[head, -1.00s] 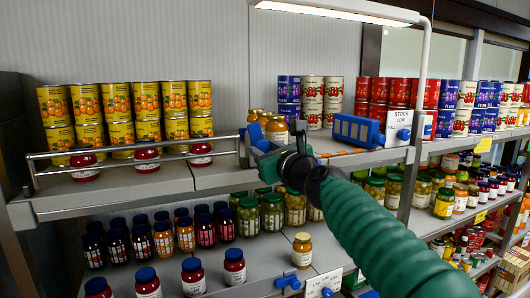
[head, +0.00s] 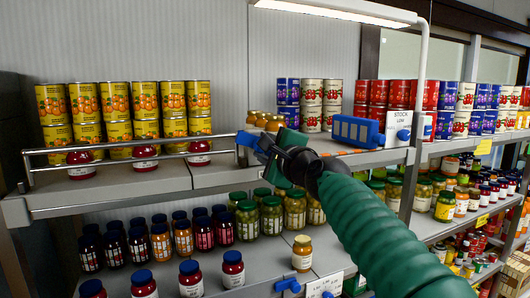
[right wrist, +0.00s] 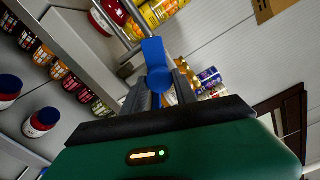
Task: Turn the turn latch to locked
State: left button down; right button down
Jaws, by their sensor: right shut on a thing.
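The turn latch has a blue handle (head: 246,138) at the right end of the metal guard rail on the upper shelf. My right gripper (head: 264,146) reaches it from the right and is shut on the handle. In the right wrist view the blue handle (right wrist: 154,52) stands between the two dark fingers (right wrist: 162,88), its rounded lower end between the tips. The latch's base and any lock marking are mostly hidden by the hand. My left gripper is not in view.
The guard rail (head: 120,146) runs in front of orange cans and red jars. Small jars stand just behind the hand. A blue box (head: 356,131) and a stock label (head: 398,124) with a blue knob are to the right. Another blue knob (head: 287,285) is on the lower shelf.

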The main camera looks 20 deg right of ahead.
jog(key=shift+f+n+b, duration=0.15)
jog(key=shift+n+b, duration=0.2)
jog(key=shift+n, duration=0.7)
jog(key=shift+f+n+b, duration=0.1)
jog(key=shift+n+b, duration=0.2)
jog(key=shift+n, duration=0.75)
jog(key=shift+w, duration=0.1)
jog(key=c, duration=1.2)
grip_release()
jog(key=shift+o, duration=1)
jog(key=shift+r, duration=0.1)
jog(key=s+b, duration=0.7)
jog(key=s, duration=0.9)
jog(key=shift+s+b, duration=0.3)
